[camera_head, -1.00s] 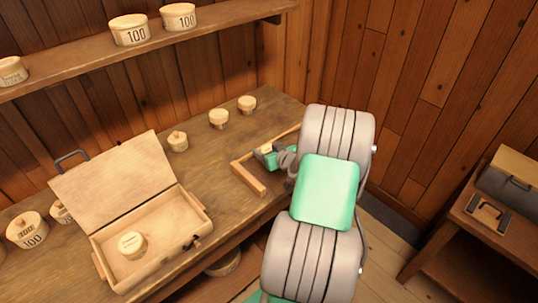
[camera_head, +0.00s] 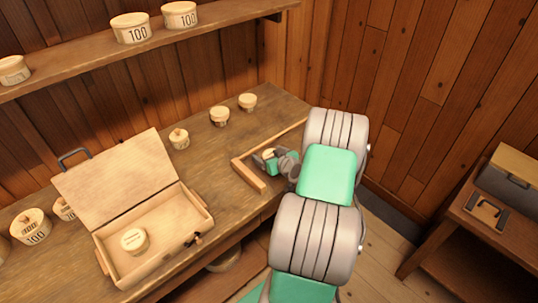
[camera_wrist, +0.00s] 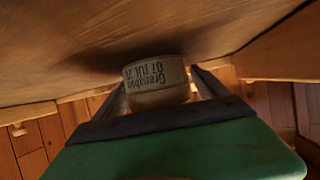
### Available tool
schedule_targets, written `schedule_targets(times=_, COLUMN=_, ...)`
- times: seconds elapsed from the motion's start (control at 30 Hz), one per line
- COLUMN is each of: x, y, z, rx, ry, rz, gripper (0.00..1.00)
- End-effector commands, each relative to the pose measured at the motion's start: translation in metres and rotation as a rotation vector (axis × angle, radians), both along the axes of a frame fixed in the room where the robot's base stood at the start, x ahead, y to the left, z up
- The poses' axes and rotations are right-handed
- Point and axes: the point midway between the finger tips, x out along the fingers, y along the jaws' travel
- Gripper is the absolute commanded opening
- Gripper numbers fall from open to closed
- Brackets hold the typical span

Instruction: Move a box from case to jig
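The open wooden case (camera_head: 198,208) stands on the bench at left, lid tilted back. One round cream box (camera_head: 134,240) lies inside it. The jig (camera_head: 248,176), an L-shaped wooden corner of rails, lies on the bench at right. My gripper (camera_head: 270,157) is at the jig, inside its corner, with a small cream box (camera_head: 268,152) between its fingers. In the wrist view my gripper (camera_wrist: 160,88) has a finger on each side of this box (camera_wrist: 155,78), which bears printed lettering and a date. It is close to the wooden surface; contact is unclear.
Small lidded round pots (camera_head: 219,116) stand along the back of the bench. Larger pots marked 100 (camera_head: 30,226) stand left of the case and on the shelf (camera_head: 200,32) above. A side table (camera_head: 480,215) is at far right. Bare bench lies between case and jig.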

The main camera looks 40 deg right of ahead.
Motion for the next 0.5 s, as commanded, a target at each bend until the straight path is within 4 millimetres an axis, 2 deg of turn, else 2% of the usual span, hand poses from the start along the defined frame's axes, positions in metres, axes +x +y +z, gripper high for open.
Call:
schedule_targets(times=0.3, x=0.000, y=0.000, z=0.006, rx=0.000, ry=0.000, rz=0.000, gripper=0.85)
schedule_targets(times=0.37, x=-0.007, y=0.000, z=0.006, rx=-0.001, ry=-0.001, rz=-0.002, gripper=0.85)
schedule_targets(times=0.5, x=-0.036, y=0.005, z=0.019, rx=-0.001, ry=-0.002, rz=-0.006, gripper=0.85)
